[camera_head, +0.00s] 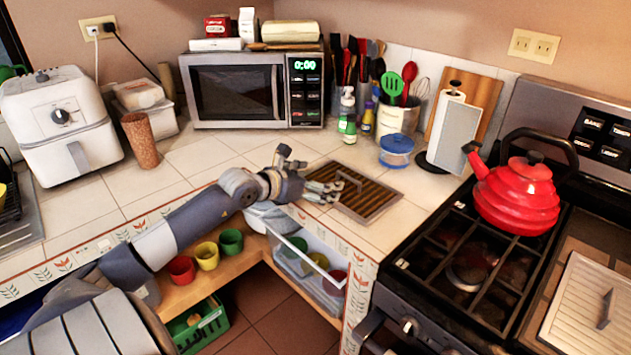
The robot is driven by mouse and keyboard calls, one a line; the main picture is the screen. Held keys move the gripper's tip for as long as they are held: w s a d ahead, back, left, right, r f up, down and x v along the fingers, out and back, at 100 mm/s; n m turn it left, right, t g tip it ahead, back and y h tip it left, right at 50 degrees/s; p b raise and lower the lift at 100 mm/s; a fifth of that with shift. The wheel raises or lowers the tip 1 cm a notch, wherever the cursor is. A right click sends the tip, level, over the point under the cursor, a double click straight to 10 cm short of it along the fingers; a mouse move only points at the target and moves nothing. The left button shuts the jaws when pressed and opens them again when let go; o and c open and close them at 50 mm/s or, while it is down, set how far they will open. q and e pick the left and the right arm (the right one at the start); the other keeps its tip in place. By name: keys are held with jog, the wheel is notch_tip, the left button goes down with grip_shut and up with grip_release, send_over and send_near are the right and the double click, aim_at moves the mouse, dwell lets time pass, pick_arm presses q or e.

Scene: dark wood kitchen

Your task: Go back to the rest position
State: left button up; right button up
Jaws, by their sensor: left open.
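My left arm comes in from the lower left and reaches over the counter corner. My left gripper (324,191) is open at the left edge of a slatted dark wooden board (372,203) on the tiled counter. Nothing shows between its fingers. I cannot tell whether the fingers touch the board or hover just above it. My right gripper is not in view.
A microwave (252,90) and an air fryer (61,124) stand at the back. A red kettle (516,194) sits on the stove at right. Below are cups (207,256) and a clear bin (325,290). Counter tiles (150,192) left of the arm are clear.

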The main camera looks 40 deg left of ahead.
pick_arm(q)
jog(key=shift+s+r, duration=0.25)
jog(key=shift+s, duration=0.25)
